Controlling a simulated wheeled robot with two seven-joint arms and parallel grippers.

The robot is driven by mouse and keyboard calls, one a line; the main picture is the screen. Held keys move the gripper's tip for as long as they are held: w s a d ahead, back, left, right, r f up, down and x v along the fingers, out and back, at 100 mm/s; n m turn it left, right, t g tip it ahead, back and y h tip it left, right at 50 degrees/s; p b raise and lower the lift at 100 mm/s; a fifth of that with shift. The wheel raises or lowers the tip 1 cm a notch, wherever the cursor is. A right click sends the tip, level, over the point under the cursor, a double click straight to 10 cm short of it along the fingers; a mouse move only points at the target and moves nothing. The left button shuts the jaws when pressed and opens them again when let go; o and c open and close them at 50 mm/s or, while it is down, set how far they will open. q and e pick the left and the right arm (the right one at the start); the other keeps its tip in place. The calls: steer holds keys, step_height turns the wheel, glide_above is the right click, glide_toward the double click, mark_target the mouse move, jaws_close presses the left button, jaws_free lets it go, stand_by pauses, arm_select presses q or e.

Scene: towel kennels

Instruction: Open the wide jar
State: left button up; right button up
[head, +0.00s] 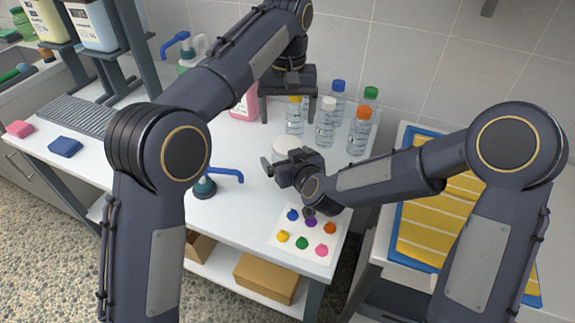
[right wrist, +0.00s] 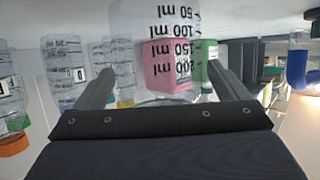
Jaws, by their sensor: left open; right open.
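The wide jar shows in the head view as a round white lid (head: 287,144) on the white table, its body mostly hidden behind my right gripper. In the right wrist view, which is upside down, its clear body (right wrist: 178,25) with ml marks stands in line with the gap between the fingers. My right gripper (head: 280,163) is open at the near side of the jar; I cannot tell whether the fingers touch it. My left gripper (head: 289,120) is open, fingers pointing down, above and slightly behind the lid, apart from it.
Several clear bottles with coloured caps (head: 326,125) stand right behind the jar, and a pink bottle (head: 245,106) behind it to the left. A card with coloured blobs (head: 290,250) lies in front.

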mark_target(287, 144)
steer(key=c, duration=1.6)
steer(key=shift+c, duration=1.2)
arm_select(q)
steer(key=shift+m, duration=0.6)
arm_select(e)
steer(key=shift+c, duration=0.7)
arm_select(q)
steer(key=m, duration=1.7)
steer(key=shift+m, duration=0.4)
steer(key=m, duration=1.6)
steer(key=shift+m, duration=0.4)
steer(key=shift+f, duration=4)
